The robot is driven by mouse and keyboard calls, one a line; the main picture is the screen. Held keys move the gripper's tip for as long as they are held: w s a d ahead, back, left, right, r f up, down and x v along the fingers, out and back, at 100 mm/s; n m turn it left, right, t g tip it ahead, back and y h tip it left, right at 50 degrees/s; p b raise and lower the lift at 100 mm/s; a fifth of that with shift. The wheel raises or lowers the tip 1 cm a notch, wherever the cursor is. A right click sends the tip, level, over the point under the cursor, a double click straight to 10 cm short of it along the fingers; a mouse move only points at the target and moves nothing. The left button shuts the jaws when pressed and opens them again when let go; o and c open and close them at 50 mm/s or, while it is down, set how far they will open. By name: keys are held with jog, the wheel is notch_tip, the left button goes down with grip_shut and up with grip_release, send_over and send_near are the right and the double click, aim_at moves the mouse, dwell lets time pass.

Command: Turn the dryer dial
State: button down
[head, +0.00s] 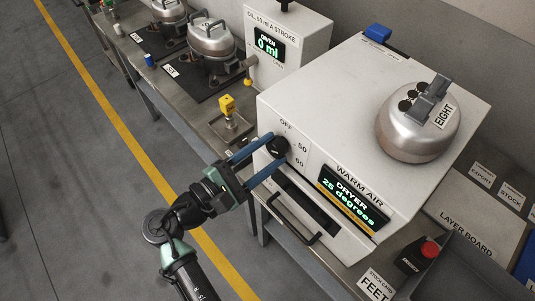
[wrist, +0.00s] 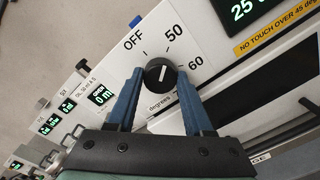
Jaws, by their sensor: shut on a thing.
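The dryer (head: 330,140) is a white box with a display (head: 352,205) reading 25 degrees. Its black dial (head: 279,147) is on the front face beside the marks OFF, 50 and 60. In the wrist view the dial (wrist: 160,74) shows a short white line that points upward, roughly towards 50; its exact setting is hard to tell. My gripper (head: 269,149) has its two blue fingers on either side of the dial and is shut on it. The fingertips (wrist: 160,80) hide part of the dial's sides in the wrist view.
A drawer handle (head: 292,220) juts out below the dial. The oil unit (head: 285,45) and a yellow-topped part (head: 228,105) stand on the bench to the left. The floor in front is clear.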

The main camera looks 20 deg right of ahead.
jog(key=m+b, duration=0.2)
jog(key=m, duration=0.1)
jog(key=shift+f+m, duration=0.2)
jog(key=shift+m, duration=0.1)
jog(key=m+b, duration=0.3)
jog(key=shift+f+m, duration=0.1)
jog(key=shift+m, duration=0.2)
jog(key=m+b, duration=0.3)
jog(key=b, duration=0.1)
jog(key=shift+m, duration=0.4)
jog(key=shift+m+t+b, duration=0.3)
jog(key=shift+m+b, duration=0.5)
jog(key=shift+b, duration=0.1)
jog(key=shift+r, duration=0.25)
jog(key=shift+c, duration=1.4)
grip_release()
